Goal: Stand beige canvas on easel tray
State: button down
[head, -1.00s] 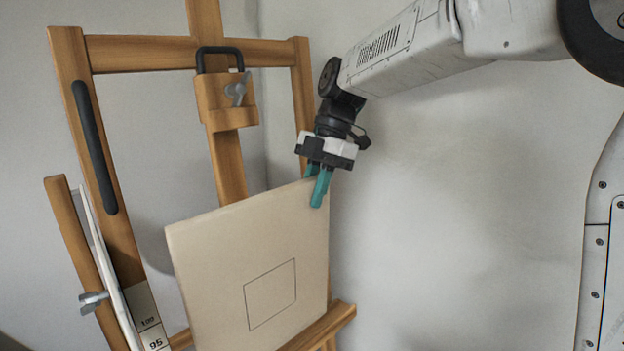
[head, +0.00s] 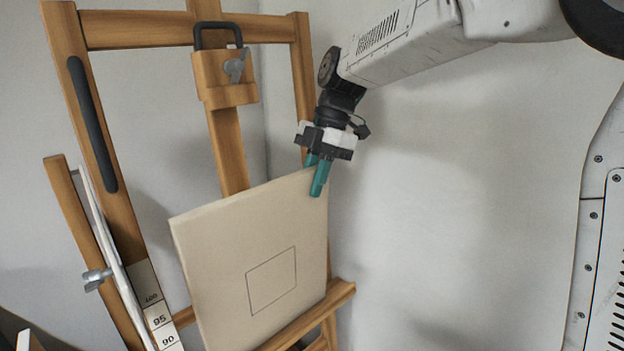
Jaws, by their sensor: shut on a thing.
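The beige canvas (head: 225,262) is a pale square panel with a thin dark square outline on its face. It is upright and a little tilted in front of the wooden easel (head: 232,150). My gripper (head: 317,178) has teal fingers and is shut on the canvas's top edge near its upper right corner. The easel tray (head: 338,292) is a wooden ledge that shows to the right of and below the canvas. The canvas's lower right edge is at the tray; whether it touches I cannot tell. The canvas's lower left corner is near the frame's bottom edge.
A wooden clamp block (head: 226,78) with a dark handle and a grey wing knob sits on the easel's mast above the canvas. A numbered scale (head: 157,315) and a side strut (head: 88,240) with a wing knob stand at the left. The wall at the right is clear.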

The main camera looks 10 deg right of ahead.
jog(key=shift+f, duration=0.4)
jog(key=c, duration=1.3)
grip_release()
jog(key=shift+o, duration=0.2)
jog(key=v, duration=0.7)
jog(key=shift+d+r, duration=0.15)
jog(key=shift+r, duration=0.25)
